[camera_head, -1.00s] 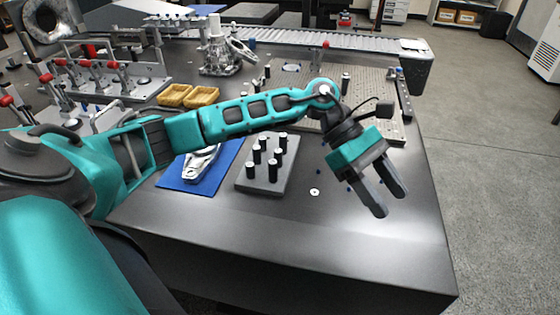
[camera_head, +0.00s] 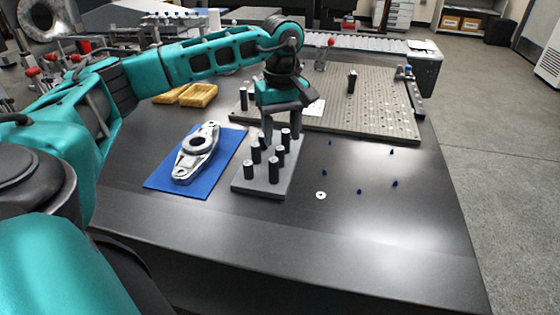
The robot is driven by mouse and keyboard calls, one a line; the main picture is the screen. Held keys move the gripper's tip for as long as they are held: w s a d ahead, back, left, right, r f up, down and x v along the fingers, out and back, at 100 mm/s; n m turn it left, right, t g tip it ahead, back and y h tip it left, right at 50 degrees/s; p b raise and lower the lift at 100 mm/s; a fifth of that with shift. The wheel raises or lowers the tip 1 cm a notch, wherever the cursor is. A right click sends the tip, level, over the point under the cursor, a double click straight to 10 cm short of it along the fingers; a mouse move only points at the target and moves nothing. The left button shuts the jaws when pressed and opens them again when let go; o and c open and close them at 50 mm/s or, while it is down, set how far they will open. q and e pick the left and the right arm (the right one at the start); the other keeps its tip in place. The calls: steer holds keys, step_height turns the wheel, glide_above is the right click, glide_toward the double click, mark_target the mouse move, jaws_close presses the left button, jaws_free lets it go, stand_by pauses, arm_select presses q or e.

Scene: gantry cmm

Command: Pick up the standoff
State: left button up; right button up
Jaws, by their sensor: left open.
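Several black standoffs with pale tops stand upright in a grey block (camera_head: 247,188); one is at its front left (camera_head: 249,170), one at its front right (camera_head: 273,171) and one at its back right (camera_head: 286,139). My left gripper (camera_head: 281,131) is open and points down over the back of the block. Its fingers stand close around the rear standoffs and partly hide them. I cannot tell whether a finger touches one. Other standoffs stand on the perforated plate (camera_head: 385,112), one near its back (camera_head: 352,83) and one at its left (camera_head: 244,99). My right gripper is not in view.
A metal casting (camera_head: 197,152) lies on a blue mat (camera_head: 160,180) left of the block. A small white washer (camera_head: 321,195) and several blue pins (camera_head: 394,183) lie on the dark table (camera_head: 380,240). Yellow trays (camera_head: 198,95) stand behind. The table's front right is clear.

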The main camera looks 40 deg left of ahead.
mark_target(280, 148)
arm_select(q)
steer(key=f, duration=0.2)
steer(key=f+b, duration=0.1)
steer(key=f, duration=0.1)
steer(key=f+b, duration=0.1)
steer(key=shift+s+f, duration=0.25)
steer(key=shift+f, duration=0.15)
steer(key=shift+r, duration=0.1)
jaws_close()
